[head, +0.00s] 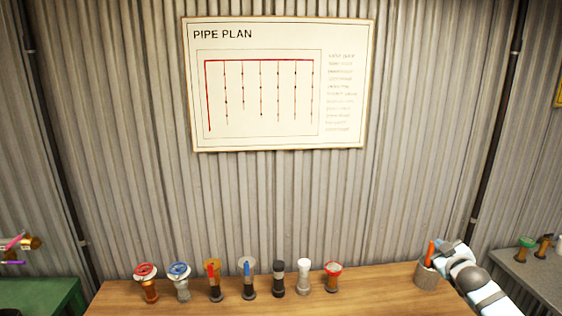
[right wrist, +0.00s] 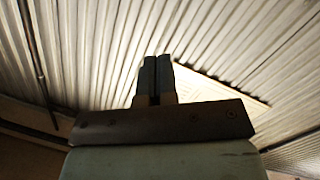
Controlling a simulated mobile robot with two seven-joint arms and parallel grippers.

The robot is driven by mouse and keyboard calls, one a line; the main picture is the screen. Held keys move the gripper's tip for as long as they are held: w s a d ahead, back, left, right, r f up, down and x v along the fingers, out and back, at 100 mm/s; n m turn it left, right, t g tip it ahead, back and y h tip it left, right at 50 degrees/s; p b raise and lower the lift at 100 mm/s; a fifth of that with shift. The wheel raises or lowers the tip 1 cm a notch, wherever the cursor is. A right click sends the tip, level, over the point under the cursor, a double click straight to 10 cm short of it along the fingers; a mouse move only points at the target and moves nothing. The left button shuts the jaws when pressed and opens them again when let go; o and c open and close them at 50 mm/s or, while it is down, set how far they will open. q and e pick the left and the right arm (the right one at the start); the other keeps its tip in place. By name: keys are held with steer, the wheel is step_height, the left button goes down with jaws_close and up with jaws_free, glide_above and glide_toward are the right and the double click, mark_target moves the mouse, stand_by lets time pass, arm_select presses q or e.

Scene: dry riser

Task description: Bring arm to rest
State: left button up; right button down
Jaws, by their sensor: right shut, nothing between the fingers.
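My right arm comes in from the lower right in the head view, over the right end of the wooden bench (head: 377,285). My right gripper (right wrist: 154,75) is shut and empty in the right wrist view, with its two fingers side by side and the corrugated wall behind them. In the head view its fingertips cannot be made out clearly near the grey cup (head: 426,277), which holds an orange-handled thing (head: 430,252). I cannot tell if the arm touches the cup. My left gripper is not in view.
Several valves and fittings stand in a row on the bench, from a red-wheeled valve (head: 146,281) to a red-topped fitting (head: 333,275). A pipe plan board (head: 280,140) hangs on the wall. A green surface (head: 40,297) is at left, a grey counter (head: 530,277) at right.

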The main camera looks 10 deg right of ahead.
steer(key=s+a+f+g+y, duration=0.2)
steer(key=s+a+f, duration=0.8)
steer(key=a+f, duration=0.3)
steer(key=s+a+f+m+g+y, duration=0.1)
steer(key=s+a+f, duration=0.3)
steer(key=s, duration=0.6)
steer(key=s+a+f+g+y, duration=0.1)
steer(key=s+a+f, duration=0.2)
steer(key=s+a, duration=0.5)
steer(key=s+a+f+m+g+y, duration=0.1)
steer(key=s+a+f, duration=0.3)
steer(key=s+a, duration=0.3)
steer(key=s, duration=0.5)
steer(key=shift+s+f+m, duration=0.3)
steer(key=shift+f, duration=0.05)
steer(key=shift+a, duration=0.1)
